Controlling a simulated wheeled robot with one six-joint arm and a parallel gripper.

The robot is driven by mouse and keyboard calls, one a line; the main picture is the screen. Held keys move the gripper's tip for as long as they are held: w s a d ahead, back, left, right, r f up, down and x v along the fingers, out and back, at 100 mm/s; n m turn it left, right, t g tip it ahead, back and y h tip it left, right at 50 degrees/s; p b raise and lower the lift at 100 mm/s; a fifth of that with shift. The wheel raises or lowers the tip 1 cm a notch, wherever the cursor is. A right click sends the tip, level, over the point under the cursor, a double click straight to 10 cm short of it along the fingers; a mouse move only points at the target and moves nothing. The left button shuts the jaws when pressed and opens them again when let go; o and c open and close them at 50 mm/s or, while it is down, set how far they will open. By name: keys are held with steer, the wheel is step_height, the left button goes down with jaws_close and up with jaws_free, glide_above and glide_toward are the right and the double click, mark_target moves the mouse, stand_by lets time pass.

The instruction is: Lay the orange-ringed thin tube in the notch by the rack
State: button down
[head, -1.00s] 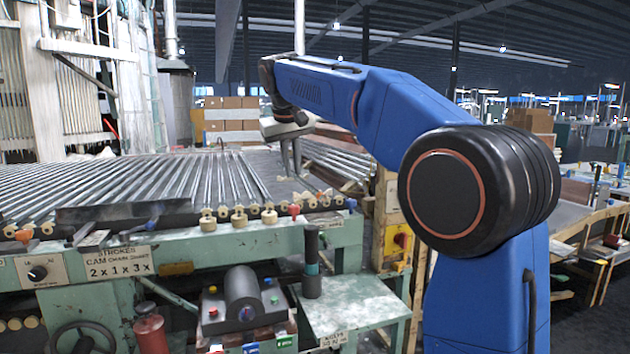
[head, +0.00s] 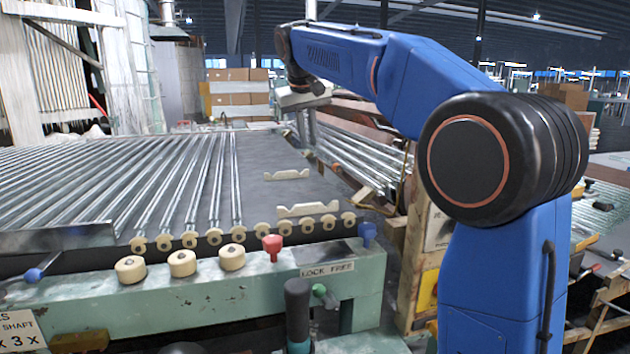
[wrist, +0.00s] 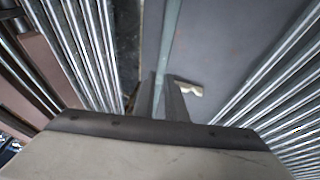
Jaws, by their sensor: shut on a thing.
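My gripper (head: 308,130) hangs above the far right part of the grey bed, partly hidden by the arm in the head view. In the wrist view its fingers (wrist: 168,98) are shut on a thin, pale greenish glass tube (wrist: 172,40). The tube runs away from the fingers to the top edge; no orange ring can be made out. Two pale notched supports, a far one (head: 287,175) and a near one (head: 307,209), stand on the bare strip of the bed. One pale support (wrist: 188,88) shows just right of the fingers in the wrist view.
Many parallel glass tubes lie on the bed (head: 150,180) left of the bare strip. More tubes (head: 350,155) lie in a rack on the right, beyond the bed's edge.

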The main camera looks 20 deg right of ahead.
steer(key=shift+w+d+f, duration=0.1)
steer(key=shift+f, duration=2.4)
steer(key=shift+w+f, duration=0.1)
steer(key=shift+f, duration=2.35)
steer(key=shift+f, duration=0.4)
steer(key=c, duration=1.8)
jaws_free()
steer(key=shift+r, duration=0.55)
steer(key=v, duration=1.1)
steer(key=shift+s+r, duration=0.15)
steer(key=shift+r, duration=0.2)
